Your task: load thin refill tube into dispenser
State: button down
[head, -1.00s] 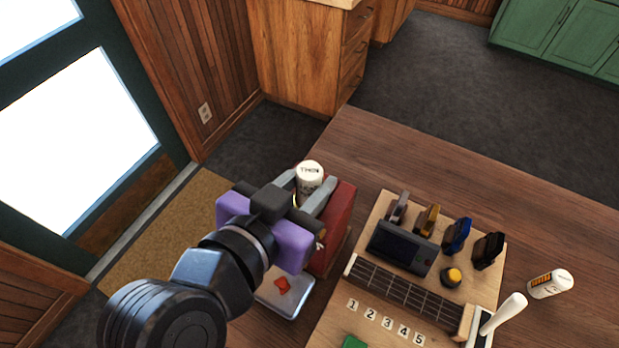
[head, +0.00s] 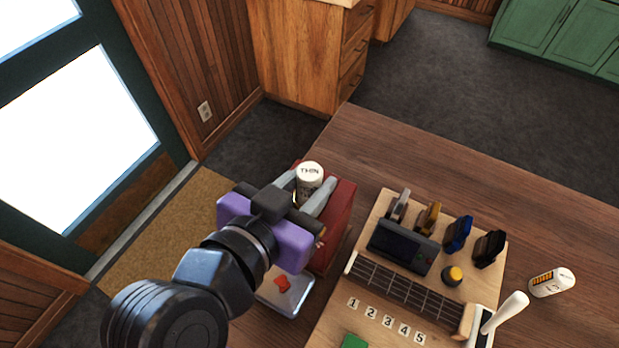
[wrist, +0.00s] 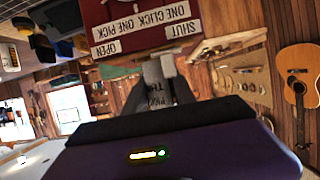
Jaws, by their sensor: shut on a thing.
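The thin refill tube (head: 309,178) is white with a "THIN" label on its top end. My gripper (head: 308,192) is shut on it and holds it upright at the red dispenser (head: 338,212). In the head view the tube overlaps the dispenser's top; I cannot tell whether it is inside an opening or above it. In the wrist view the tube (wrist: 158,92) is between the fingers, in front of the dispenser's red face (wrist: 125,15), which has "OPEN", "SHUT" and "ONE CLICK ONE PICK" labels. My gripper hides part of the dispenser.
A silver tray (head: 287,291) with a red pick stands in front of the dispenser. To the right is a wooden board (head: 375,327) with a fretboard, a dark device and several coloured holders. Another white tube (head: 551,283) lies at the far right. The table's back is clear.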

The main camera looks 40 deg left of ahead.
jog(key=shift+f, duration=0.4)
jog(key=c, duration=1.3)
grip_release()
jog(key=p+v, duration=0.4)
jog(key=v, duration=0.7)
jog(key=shift+p, duration=0.3)
